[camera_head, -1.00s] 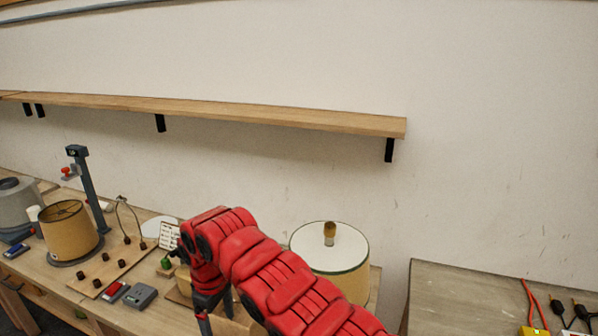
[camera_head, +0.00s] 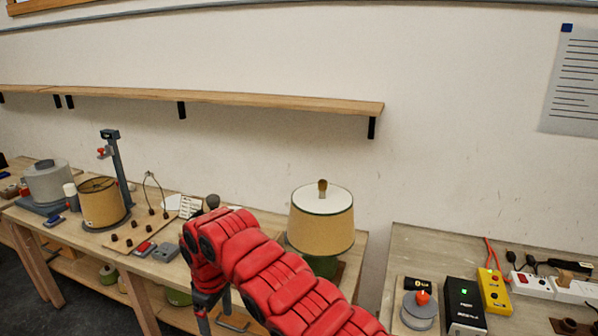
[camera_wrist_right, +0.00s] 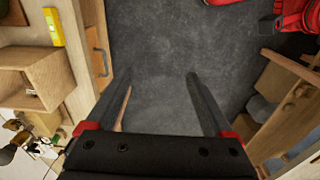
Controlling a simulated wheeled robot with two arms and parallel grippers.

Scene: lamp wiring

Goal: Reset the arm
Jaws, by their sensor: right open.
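My red right arm reaches in from the bottom right of the head view and bends downward in front of the workbench (camera_head: 160,270). Its wrist hangs near the bottom edge, and the hand there is mostly cut off. In the right wrist view my right gripper (camera_wrist_right: 158,82) is open, its two dark fingers wide apart. Nothing is between them but the grey floor (camera_wrist_right: 160,50) below. My left gripper is not in the head view.
A lamp with a tan shade (camera_head: 320,230) stands right behind my arm. Another shade (camera_head: 101,204) and a pegboard (camera_head: 140,231) are further left. The right bench holds a black box (camera_head: 464,305) and a yellow box (camera_head: 494,291). A wooden shelf (camera_head: 240,103) runs along the wall.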

